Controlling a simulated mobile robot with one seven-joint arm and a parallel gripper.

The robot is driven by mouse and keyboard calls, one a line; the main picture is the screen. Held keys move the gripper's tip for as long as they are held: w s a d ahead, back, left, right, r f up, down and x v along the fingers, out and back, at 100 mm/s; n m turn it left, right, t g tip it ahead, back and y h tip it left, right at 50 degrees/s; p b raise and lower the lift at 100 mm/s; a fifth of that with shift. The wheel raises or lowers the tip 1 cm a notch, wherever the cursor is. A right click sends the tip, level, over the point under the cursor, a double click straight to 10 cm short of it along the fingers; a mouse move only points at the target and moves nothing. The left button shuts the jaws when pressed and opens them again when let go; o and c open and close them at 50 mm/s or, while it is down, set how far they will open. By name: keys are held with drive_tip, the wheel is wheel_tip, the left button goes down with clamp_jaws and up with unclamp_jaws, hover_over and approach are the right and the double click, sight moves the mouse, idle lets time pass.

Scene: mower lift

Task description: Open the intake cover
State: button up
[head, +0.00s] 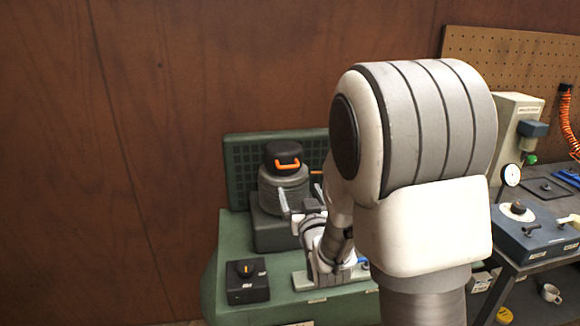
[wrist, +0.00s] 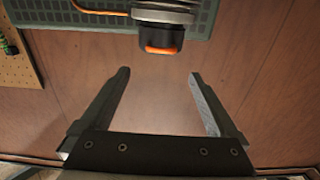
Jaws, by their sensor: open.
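A black cap (head: 283,152) with an orange handle sits on top of a grey ribbed cylinder (head: 284,190) on the green machine. The cap also shows at the top of the wrist view (wrist: 160,34), its orange handle facing my gripper. A small black box (head: 248,284) with an orange lever stands at the front left of the machine. No label is legible to tell which of these is the intake cover. My gripper (head: 301,196) is open and empty, in front of the cylinder. In the wrist view my gripper (wrist: 160,78) has its fingers wide apart, clear of the cap.
A green grid panel (head: 240,165) stands behind the cylinder. My arm hides the machine's right part. At right is a bench with a blue control box (head: 535,240), a gauge (head: 511,175) and a pegboard (head: 510,60). The brown wall (head: 120,150) at left is bare.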

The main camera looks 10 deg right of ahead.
sight(291, 167)
drive_tip(key=w+p, duration=0.1)
drive_tip(key=w, duration=1.3)
drive_tip(key=shift+w+p, duration=0.1)
drive_tip(key=shift+p, duration=0.2)
drive_tip(key=shift+d, duration=0.1)
clamp_jaws()
